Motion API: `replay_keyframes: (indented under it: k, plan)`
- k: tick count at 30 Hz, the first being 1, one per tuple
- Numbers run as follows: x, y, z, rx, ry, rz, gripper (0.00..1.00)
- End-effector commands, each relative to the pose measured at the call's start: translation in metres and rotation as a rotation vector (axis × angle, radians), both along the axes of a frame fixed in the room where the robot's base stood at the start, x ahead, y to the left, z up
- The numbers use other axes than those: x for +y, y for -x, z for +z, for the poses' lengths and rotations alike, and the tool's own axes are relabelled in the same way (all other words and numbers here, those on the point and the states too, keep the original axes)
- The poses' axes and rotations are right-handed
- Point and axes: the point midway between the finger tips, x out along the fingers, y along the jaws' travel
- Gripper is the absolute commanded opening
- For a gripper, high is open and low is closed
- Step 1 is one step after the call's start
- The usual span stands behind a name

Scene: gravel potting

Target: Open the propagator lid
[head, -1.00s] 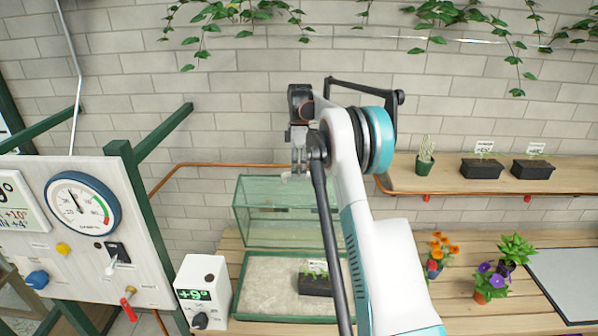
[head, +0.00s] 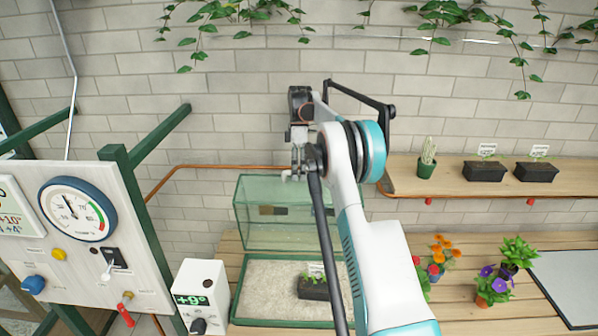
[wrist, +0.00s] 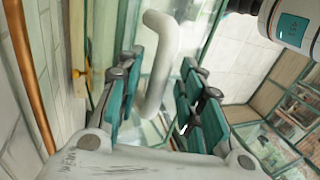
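The propagator lid (head: 285,208) is clear glass with a green tint. It stands raised at the back of the propagator base (head: 240,283), whose inside is uncovered. The lid's pale handle (head: 287,175) is small in the head view. In the wrist view the white bent handle (wrist: 165,55) lies between the fingers of my gripper (wrist: 163,85). The teal-padded fingers stand apart on either side of it, with visible room between them. My gripper (head: 298,165) is at the lid's upper edge in the head view. My arm hides the lid's right side.
A dark seedling tray (head: 313,288) sits on the pale gravel in the base. A white control box (head: 201,290) stands left of it. A gauge board (head: 85,240) is farther left. Flower pots (head: 490,290) stand right on the bench, below a wall shelf (head: 450,180).

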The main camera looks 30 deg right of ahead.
Motion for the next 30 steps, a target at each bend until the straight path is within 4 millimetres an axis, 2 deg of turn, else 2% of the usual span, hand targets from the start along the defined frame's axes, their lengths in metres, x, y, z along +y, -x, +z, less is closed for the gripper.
replay_keyframes:
  k: [14,24,30]
  plan:
    - [-0.001,-0.001,0.008,0.001,0.0,-0.001,0.36]
    - [-0.009,-0.014,0.049,0.001,0.0,-0.001,0.36]
    - [-0.013,-0.019,0.062,0.001,0.0,-0.001,0.36]
